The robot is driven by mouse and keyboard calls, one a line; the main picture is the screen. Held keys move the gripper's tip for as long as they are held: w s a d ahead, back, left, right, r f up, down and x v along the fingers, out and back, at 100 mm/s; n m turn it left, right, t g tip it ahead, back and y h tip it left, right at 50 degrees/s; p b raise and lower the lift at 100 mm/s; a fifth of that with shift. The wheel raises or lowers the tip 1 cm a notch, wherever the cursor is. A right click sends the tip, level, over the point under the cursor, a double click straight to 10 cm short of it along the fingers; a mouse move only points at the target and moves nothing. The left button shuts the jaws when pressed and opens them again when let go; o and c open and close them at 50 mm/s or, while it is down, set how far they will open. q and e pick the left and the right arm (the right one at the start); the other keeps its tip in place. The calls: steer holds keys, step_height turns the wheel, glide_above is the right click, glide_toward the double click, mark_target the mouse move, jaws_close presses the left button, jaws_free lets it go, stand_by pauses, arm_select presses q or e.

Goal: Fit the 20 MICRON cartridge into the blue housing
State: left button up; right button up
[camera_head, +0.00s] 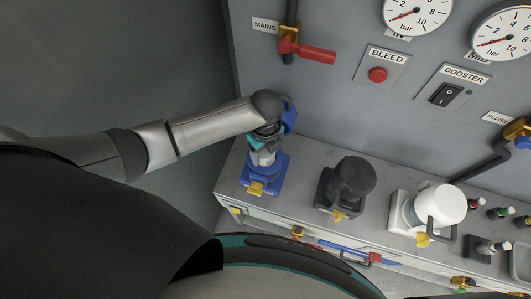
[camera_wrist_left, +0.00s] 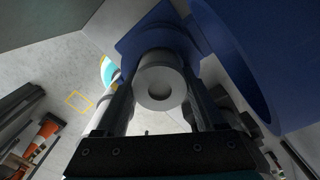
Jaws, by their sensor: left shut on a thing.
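The blue housing (camera_head: 272,176) stands at the left end of the grey bench in the head view. Its blue square base (camera_wrist_left: 132,38) and a large blue hollow cup (camera_wrist_left: 247,62), apparently its raised bowl, show in the wrist view. My left gripper (camera_head: 263,149) is over the housing, pointing down. In the wrist view my left gripper (camera_wrist_left: 158,100) has its fingers on both sides of a pale cartridge (camera_wrist_left: 155,68) with a round hole in its end. The cartridge is in line with the blue base; whether it is seated is hidden. No 20 MICRON marking is legible. My right gripper is out of view.
A black housing (camera_head: 354,178) and a white housing (camera_head: 440,203) stand to the right on the bench. The wall panel behind carries a red-handled valve (camera_head: 312,52), a red bleed button (camera_head: 378,75) and gauges. Small bottles (camera_head: 476,204) stand at the right.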

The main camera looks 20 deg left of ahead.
arm_select(q)
steer(key=shift+r, duration=0.1)
steer(key=shift+f, duration=0.35)
steer(key=shift+s+f+b, duration=0.3)
steer(key=shift+s+f, duration=0.05)
steer(key=shift+f, duration=0.05)
steer(key=o, duration=1.1)
steer(key=shift+s, duration=0.1)
steer(key=o, duration=0.4)
steer(key=shift+f, duration=0.1)
steer(key=r+p, duration=0.4)
steer(key=r, duration=0.1)
steer(key=w+r+p, duration=0.1)
steer(key=r+p, duration=0.1)
steer(key=r, duration=0.1)
steer(key=shift+p, duration=0.4)
steer(key=shift+r, duration=2.85)
